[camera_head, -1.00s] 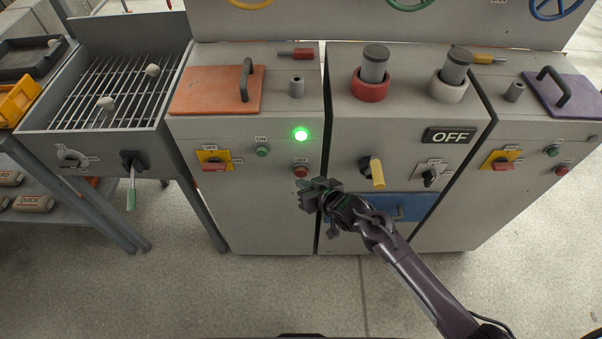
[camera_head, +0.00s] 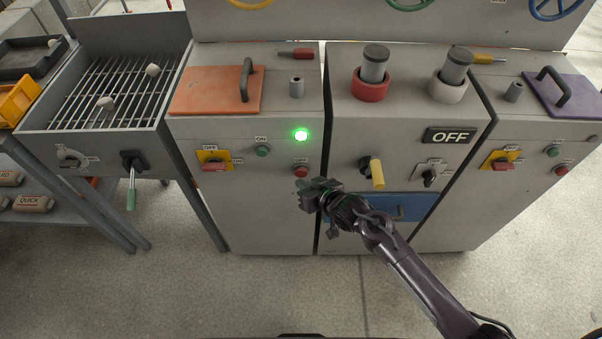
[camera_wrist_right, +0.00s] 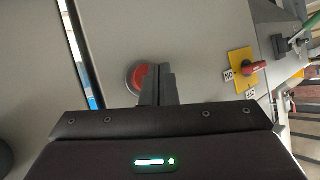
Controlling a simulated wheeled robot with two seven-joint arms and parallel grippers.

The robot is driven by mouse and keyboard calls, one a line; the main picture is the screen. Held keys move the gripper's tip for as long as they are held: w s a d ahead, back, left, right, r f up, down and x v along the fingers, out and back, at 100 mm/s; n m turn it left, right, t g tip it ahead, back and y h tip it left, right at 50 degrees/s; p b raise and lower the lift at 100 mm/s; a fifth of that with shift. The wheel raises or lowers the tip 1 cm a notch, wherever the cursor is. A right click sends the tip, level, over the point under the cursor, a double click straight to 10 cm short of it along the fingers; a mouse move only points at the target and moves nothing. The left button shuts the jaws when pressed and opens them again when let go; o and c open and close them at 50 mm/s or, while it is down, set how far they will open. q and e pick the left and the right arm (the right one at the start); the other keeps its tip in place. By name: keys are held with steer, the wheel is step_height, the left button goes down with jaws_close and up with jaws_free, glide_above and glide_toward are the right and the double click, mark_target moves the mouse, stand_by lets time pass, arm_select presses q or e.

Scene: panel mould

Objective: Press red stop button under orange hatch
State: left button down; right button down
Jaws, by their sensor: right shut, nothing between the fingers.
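The orange hatch (camera_head: 215,90) lies closed, with a dark handle, on top of the left cabinet. On that cabinet's front is the red stop button (camera_head: 301,172), below a glowing green lamp (camera_head: 301,135) and lower right of a green button (camera_head: 263,151). My right gripper (camera_head: 303,186) is shut and empty, just below the red button in the head view. In the right wrist view the red button (camera_wrist_right: 133,78) shows partly behind the shut fingers (camera_wrist_right: 158,82). I cannot tell whether the fingertips touch it. My left gripper is not in view.
A yellow-plated red rotary switch (camera_head: 214,165) is left of the buttons. The middle cabinet has a yellow-handled lever (camera_head: 376,172) and an OFF sign (camera_head: 450,136). The right cabinet has another red button (camera_head: 562,171) under a purple hatch (camera_head: 568,96). Floor in front is clear.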

steer(key=shift+w, duration=0.1)
stand_by(0.3)
steer(key=shift+w, duration=0.35)
steer(key=shift+w+b, duration=0.3)
steer(key=shift+w, duration=0.2)
stand_by(0.6)
steer(key=shift+r, duration=0.1)
steer(key=shift+s+p, duration=0.7)
steer(key=shift+s, duration=0.2)
